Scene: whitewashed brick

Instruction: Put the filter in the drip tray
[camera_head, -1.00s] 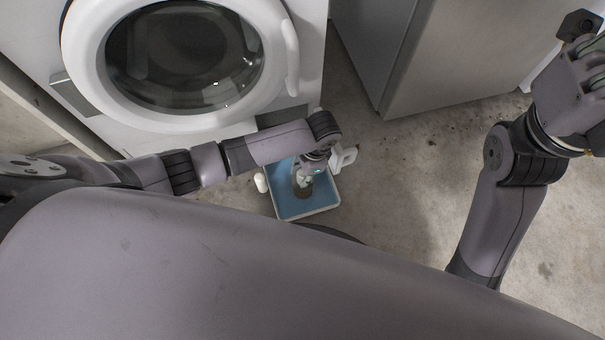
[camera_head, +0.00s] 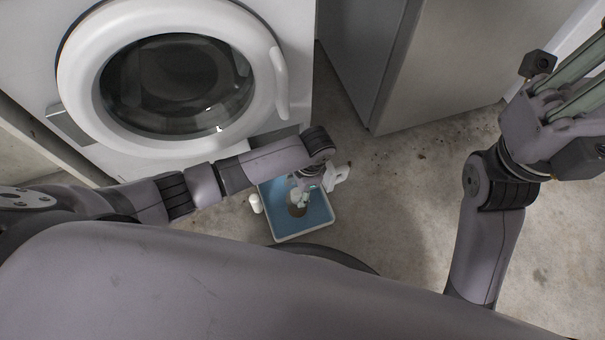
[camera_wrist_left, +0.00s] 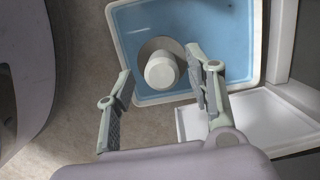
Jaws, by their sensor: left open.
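The drip tray (camera_head: 326,224) is a shallow tray with a blue inside and white rim, on the floor before the washing machine. It also shows in the left wrist view (camera_wrist_left: 225,20). The filter, a white cylinder with a grey-brown round base (camera_head: 297,211), is inside the tray. In the left wrist view the filter (camera_wrist_left: 161,72) shows end-on. My left gripper (camera_wrist_left: 158,63) is open above it, one finger on each side, with gaps visible. In the head view the left gripper (camera_head: 303,194) partly hides the filter. My right gripper (camera_head: 565,105) is raised at the right, away from the tray.
The washing machine (camera_head: 85,150) stands behind the tray. A small white cylinder (camera_head: 256,203) is left of the tray, and a white object (camera_head: 337,177) is at its right rear corner. A grey appliance (camera_head: 440,70) stands behind right. The floor (camera_head: 400,220) right of the tray is clear.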

